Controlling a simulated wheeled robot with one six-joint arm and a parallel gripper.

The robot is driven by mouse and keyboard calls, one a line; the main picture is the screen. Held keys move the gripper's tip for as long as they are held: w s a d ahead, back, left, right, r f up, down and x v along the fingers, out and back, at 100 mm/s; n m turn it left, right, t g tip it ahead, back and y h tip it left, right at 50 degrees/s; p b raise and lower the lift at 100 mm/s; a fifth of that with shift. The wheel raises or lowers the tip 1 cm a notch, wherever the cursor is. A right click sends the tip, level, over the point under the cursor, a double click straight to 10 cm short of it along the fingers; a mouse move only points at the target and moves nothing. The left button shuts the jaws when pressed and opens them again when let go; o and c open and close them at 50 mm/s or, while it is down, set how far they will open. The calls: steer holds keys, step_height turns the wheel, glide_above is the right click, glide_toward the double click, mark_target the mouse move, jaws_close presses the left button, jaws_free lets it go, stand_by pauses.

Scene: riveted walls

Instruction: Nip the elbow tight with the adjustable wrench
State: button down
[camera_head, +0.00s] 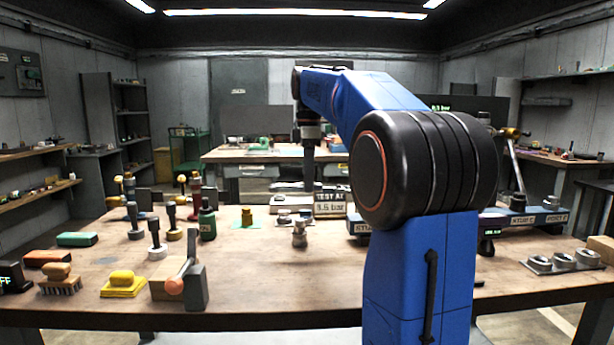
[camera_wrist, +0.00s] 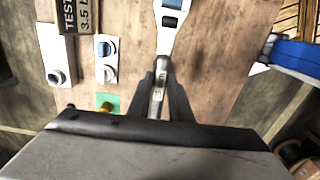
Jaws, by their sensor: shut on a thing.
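In the wrist view my gripper (camera_wrist: 161,78) is shut on the handle of the adjustable wrench (camera_wrist: 169,38). The wrench is pale metal and extends away from my fingers, its head cut by the top edge. In the head view my wrist hangs above the far middle of the bench, and the fingers and wrench are not clear there. I cannot pick out the elbow for certain. A small yellow piece on a green pad (camera_head: 245,222) stands left of my wrist; part of it shows in the wrist view (camera_wrist: 106,107), beside my gripper.
A "TEST AT 3.5 bar" sign (camera_head: 331,203) stands near my wrist. A small metal fitting (camera_head: 299,236) stands in front.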

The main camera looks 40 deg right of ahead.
mark_target(329, 187)
steer(key=shift+s+d+f, duration=0.15)
steer(key=shift+d+f, duration=0.05)
steer(key=shift+f, duration=0.65)
steer(key=shift+s+d+f, duration=0.1)
steer(key=shift+d+f, duration=0.1)
steer(key=shift+f, duration=0.6)
steer(key=shift+s+d+r, duration=0.1)
steer(key=shift+s+d, duration=0.3)
steer(key=shift+d, duration=0.25)
steer(key=shift+s+d+r, duration=0.1)
steer(key=shift+s+d, duration=0.3)
steer(key=shift+d, duration=0.3)
steer(key=shift+s+d, duration=0.4)
steer(key=shift+d, duration=0.25)
stand_by(1.4)
steer(key=shift+d+r+y, duration=0.1)
steer(key=shift+r+y, duration=0.1)
steer(key=shift+y, duration=0.1)
stand_by(0.6)
steer(key=shift+w+d+m, duration=0.7)
steer(key=shift+w+m, duration=0.25)
steer(key=shift+m, duration=0.15)
steer(key=shift+w+d+f+m, duration=0.1)
steer(key=shift+w+d+m, duration=0.8)
steer(key=shift+m, duration=0.3)
